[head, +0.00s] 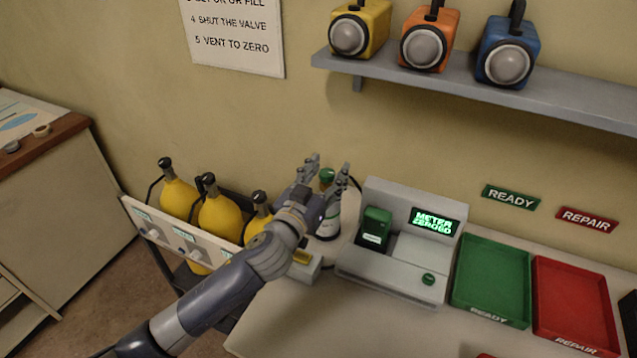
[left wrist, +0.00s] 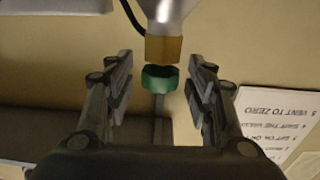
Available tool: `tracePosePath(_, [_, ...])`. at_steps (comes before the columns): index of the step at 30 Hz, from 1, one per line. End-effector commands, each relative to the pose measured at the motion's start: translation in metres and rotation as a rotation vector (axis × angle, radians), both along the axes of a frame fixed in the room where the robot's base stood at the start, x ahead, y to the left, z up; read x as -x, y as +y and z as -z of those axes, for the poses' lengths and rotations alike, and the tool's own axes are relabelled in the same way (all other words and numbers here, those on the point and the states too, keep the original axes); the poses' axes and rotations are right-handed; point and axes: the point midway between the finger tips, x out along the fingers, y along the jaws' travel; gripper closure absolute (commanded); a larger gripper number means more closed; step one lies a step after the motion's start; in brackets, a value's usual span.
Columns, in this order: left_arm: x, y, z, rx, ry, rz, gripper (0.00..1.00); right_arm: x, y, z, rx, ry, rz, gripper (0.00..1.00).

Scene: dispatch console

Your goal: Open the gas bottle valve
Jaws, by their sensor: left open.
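The gas bottle (head: 329,223) is pale with a green valve knob (head: 327,176) on top, and stands at the back left of the counter beside the meter console. My left gripper (head: 329,170) is open, its fingers on either side of the knob. In the left wrist view the green knob (left wrist: 160,78) sits between the open fingers of the left gripper (left wrist: 159,88), with a gap on each side. The brass neck (left wrist: 163,49) and silver bottle shoulder (left wrist: 168,11) show beyond it. My left wrist hides part of the bottle in the head view. My right gripper is not seen.
The meter console (head: 385,262) with a lit green display (head: 435,222) stands just right of the bottle. Yellow cylinders (head: 221,218) fill a rack on the left. A green tray (head: 492,278) and a red tray (head: 574,300) lie to the right. A shelf (head: 470,88) holds lamps above.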

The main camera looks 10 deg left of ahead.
Motion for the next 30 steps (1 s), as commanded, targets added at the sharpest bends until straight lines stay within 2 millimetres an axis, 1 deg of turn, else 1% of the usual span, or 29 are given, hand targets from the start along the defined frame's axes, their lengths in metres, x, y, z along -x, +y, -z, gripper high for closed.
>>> tracePosePath(5, [0.022, 0.004, 0.001, 0.001, 0.003, 0.001, 0.51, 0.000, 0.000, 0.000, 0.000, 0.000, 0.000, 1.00])
tracePosePath(12, [0.066, 0.014, 0.002, 0.001, 0.003, 0.000, 0.51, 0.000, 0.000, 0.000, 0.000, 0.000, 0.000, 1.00])
tracePosePath(18, [0.096, 0.020, 0.001, 0.000, 0.002, 0.000, 0.51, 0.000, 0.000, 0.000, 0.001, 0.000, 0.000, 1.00])
tracePosePath(24, [0.111, 0.023, 0.001, 0.001, 0.001, -0.001, 0.51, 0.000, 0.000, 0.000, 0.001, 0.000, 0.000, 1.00])
tracePosePath(30, [0.115, 0.025, 0.000, 0.000, 0.000, -0.001, 0.51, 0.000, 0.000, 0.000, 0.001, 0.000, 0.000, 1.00])
